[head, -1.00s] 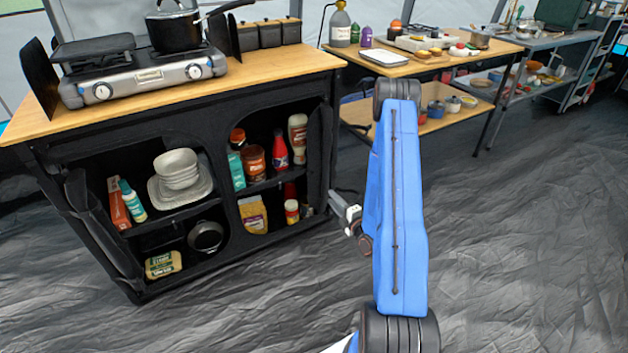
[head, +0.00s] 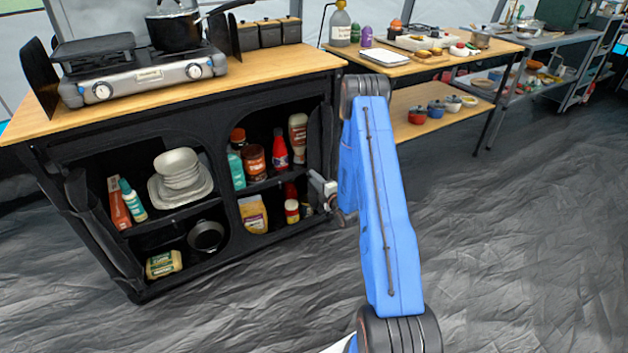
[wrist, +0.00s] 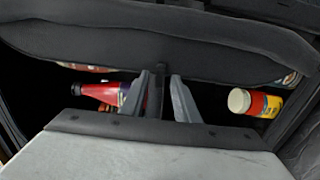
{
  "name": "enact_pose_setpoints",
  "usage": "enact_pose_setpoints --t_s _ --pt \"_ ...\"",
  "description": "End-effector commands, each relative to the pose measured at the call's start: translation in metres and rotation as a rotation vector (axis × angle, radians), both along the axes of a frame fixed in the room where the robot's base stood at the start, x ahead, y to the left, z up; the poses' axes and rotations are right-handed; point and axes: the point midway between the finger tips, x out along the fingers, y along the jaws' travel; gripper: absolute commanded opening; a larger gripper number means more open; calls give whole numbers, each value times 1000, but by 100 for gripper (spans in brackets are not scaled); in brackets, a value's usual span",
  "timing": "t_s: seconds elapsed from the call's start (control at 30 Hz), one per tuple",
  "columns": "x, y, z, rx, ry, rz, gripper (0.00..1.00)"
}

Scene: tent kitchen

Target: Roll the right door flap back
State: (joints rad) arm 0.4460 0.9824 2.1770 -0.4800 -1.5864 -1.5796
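The right door flap (head: 327,150) appears as a dark fabric strip along the right edge of the black cabinet's right opening. That opening stands uncovered, with its shelves showing. My gripper (head: 322,190) is at this right edge, low beside the shelf bottles. In the wrist view my gripper's two grey fingers (wrist: 161,78) stand a little apart, with a narrow dark strip (wrist: 161,100) between them. I cannot tell whether they press on it. A broad dark fabric band (wrist: 160,45) crosses above the fingertips. A red bottle (wrist: 100,93) and a yellow-red jar (wrist: 262,105) lie beyond.
The cabinet's wooden top (head: 270,72) carries a stove (head: 150,78) with a black pot (head: 174,30). A two-level wooden table (head: 400,68) with food and pots stands behind my arm. The wrinkled grey floor (head: 520,240) is clear at right.

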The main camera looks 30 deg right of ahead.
Motion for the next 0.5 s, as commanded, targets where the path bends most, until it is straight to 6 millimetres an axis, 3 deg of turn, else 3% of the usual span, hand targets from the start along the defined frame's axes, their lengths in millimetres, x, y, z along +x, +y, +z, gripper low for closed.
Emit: enact_pose_setpoints --t_s 0.33,0.37,0.47,0.5 --pt "4 0 0 1 0 0 28" --pt "4 0 0 1 0 0 26" --pt "4 0 0 1 0 0 2" --pt "4 0 0 1 0 0 0"
